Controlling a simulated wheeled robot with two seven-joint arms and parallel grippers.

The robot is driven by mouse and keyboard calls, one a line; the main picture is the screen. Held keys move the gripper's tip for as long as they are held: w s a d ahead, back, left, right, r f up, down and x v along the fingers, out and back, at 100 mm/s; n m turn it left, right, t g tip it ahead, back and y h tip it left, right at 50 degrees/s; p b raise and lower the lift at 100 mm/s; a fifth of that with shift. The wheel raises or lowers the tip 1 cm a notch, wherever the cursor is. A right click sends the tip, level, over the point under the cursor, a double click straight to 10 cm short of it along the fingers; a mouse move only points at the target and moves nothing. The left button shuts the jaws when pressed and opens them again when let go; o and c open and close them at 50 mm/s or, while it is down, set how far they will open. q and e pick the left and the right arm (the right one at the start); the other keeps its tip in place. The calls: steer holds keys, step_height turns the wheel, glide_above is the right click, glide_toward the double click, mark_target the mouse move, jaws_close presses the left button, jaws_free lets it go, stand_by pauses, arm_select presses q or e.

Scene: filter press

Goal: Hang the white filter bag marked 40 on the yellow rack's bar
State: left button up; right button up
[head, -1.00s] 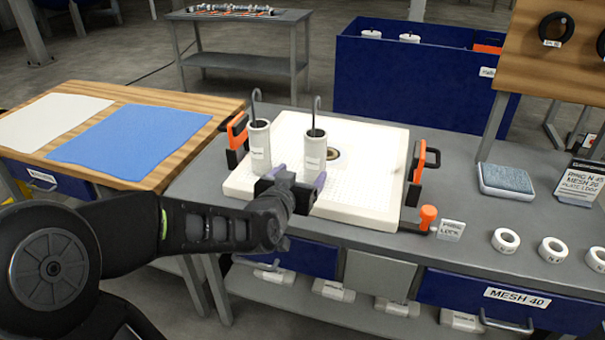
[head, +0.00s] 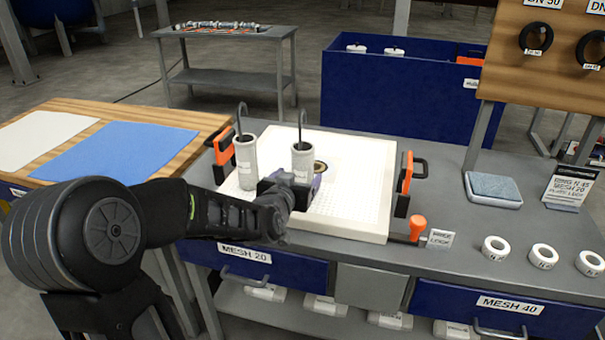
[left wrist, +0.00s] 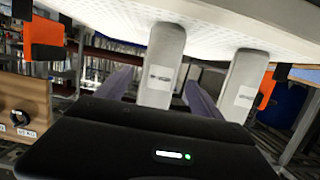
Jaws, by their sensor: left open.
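Two white cylindrical filter bags stand upright on a white perforated plate (head: 345,215): a left bag (head: 246,165) and a right bag (head: 302,160). Each has a dark hooked handle rising from its top. Their labels are too small to read, so I cannot tell which is marked 40. My left gripper (head: 293,183) is open low at the right bag. In the left wrist view, the purple fingers (left wrist: 158,80) stand either side of one bag (left wrist: 162,55), with the other bag (left wrist: 243,85) outside them. The yellow rack and my right gripper are out of view.
Orange-and-black clamps (head: 404,185) flank the plate. An orange knob (head: 417,228), several white rings (head: 543,256) and a grey-blue pad (head: 493,188) are on the bench to the right. A wooden table (head: 190,117) with a blue cloth (head: 115,152) stands left.

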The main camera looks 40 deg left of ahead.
mark_target(299, 159)
arm_select(q)
steer(key=shift+b+x, duration=0.7)
steer(key=shift+x, duration=1.6)
steer(key=shift+c, duration=0.2)
steer(key=c, duration=1.2)
steer(key=shift+r+p, duration=1.85)
steer(key=shift+r, duration=0.7)
steer(key=shift+f, duration=0.1)
